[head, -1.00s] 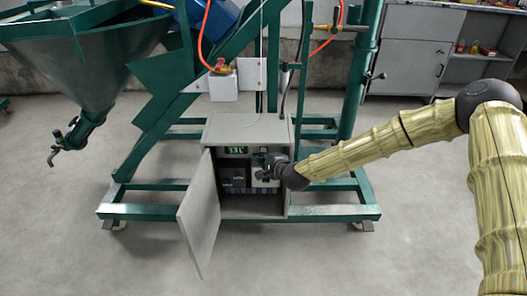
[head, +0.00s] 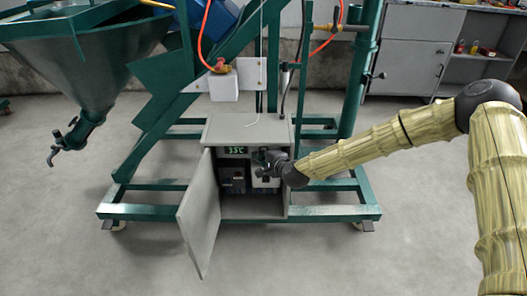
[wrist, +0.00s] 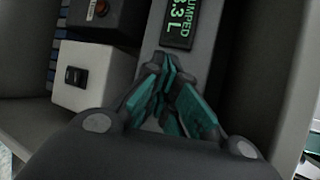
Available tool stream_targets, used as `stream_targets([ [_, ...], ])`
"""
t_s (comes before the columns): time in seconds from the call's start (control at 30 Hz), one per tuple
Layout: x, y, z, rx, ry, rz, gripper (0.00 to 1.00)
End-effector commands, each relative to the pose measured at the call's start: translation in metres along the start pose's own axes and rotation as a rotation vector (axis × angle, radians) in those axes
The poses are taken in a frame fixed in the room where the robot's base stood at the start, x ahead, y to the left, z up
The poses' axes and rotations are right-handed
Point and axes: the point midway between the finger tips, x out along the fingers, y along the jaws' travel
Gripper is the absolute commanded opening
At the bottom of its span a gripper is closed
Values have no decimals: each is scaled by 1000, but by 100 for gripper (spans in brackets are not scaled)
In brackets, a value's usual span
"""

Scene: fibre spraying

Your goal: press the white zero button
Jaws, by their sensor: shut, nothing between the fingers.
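My gripper (head: 262,162) is shut and empty, at the front of the open grey cabinet (head: 249,130). In the wrist view its teal-padded fingertips (wrist: 165,65) are together over the grey control panel (wrist: 207,62), just below the green display (wrist: 181,22), which reads "PUMPED" and about 3.3 L. The display also shows, small, in the head view (head: 236,150). I cannot make out the white zero button in either view; it may be hidden behind the fingers. Whether the fingertips touch the panel, I cannot tell.
The cabinet door (head: 200,213) hangs open on the left. Beside the panel, the wrist view shows a white box with a black switch (wrist: 77,77) and a dark box with an orange-red button (wrist: 101,8). The green frame (head: 325,214) surrounds the cabinet. The floor in front is clear.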

Motion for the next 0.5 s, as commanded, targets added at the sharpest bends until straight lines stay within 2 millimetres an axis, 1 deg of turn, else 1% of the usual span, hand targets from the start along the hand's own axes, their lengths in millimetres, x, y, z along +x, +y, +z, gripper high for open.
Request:
stream_targets([
  [0.5, 4, -2, -2, 0, 0, 0, 0],
])
